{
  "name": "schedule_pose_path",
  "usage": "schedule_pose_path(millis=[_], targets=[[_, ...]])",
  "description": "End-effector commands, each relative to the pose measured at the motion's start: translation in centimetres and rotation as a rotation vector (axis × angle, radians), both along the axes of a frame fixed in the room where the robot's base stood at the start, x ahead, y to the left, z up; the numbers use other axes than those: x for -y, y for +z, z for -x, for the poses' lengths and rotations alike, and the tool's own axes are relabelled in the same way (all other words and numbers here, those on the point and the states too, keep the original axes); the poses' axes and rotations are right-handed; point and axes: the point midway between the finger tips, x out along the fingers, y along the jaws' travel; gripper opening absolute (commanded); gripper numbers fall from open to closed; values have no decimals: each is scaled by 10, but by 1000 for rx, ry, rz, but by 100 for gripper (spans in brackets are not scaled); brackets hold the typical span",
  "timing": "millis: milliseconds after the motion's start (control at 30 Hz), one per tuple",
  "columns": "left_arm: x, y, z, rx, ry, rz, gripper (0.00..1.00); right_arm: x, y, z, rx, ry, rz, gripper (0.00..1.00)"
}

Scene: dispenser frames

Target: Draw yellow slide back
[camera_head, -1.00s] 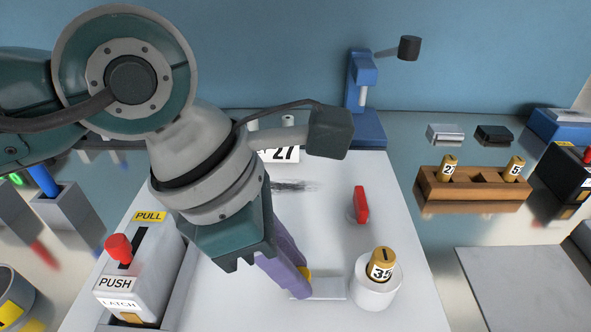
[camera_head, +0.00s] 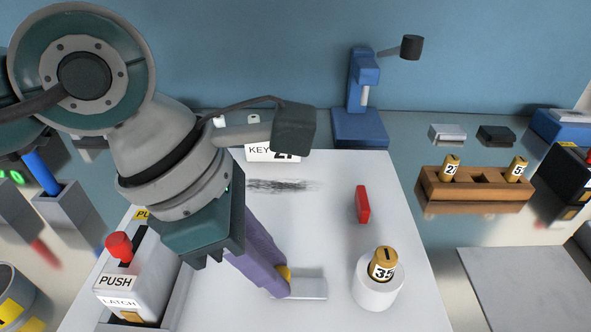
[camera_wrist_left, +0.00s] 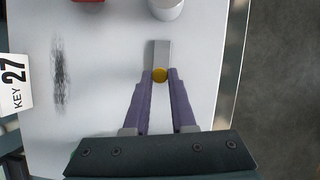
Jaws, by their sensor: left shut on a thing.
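The yellow slide shows as a yellow knob (camera_head: 285,273) on a flat light-grey bar (camera_head: 312,288) lying on the white panel (camera_head: 320,225). My left gripper (camera_head: 279,288), with purple fingers, is shut on the yellow knob. In the left wrist view the knob (camera_wrist_left: 160,75) sits between the fingertips, with the bar (camera_wrist_left: 162,50) reaching out beyond them. A brass plug marked 35 (camera_head: 382,264) stands in a white round holder (camera_head: 377,293) to the right. A gap separates the bar's end from the holder. My right gripper is not seen.
A red upright tab (camera_head: 362,204) stands on the panel behind the holder. A box labelled PUSH and LATCH with a red knob (camera_head: 118,246) is at the left. A KEY label plate (camera_head: 262,152) stands at the back. A wooden rack (camera_head: 474,189) is off to the right.

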Motion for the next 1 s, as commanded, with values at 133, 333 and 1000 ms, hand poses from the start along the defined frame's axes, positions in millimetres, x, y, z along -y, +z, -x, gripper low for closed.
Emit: schedule_pose_path(millis=[133, 333, 1000], targets=[[-4, 1, 0, 1, 1, 0, 0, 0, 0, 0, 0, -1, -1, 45], [-5, 1, 0, 0, 1, -2, 30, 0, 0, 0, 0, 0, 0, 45], [-14, 23, 1, 4, 1, -1, 55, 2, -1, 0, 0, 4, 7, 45]])
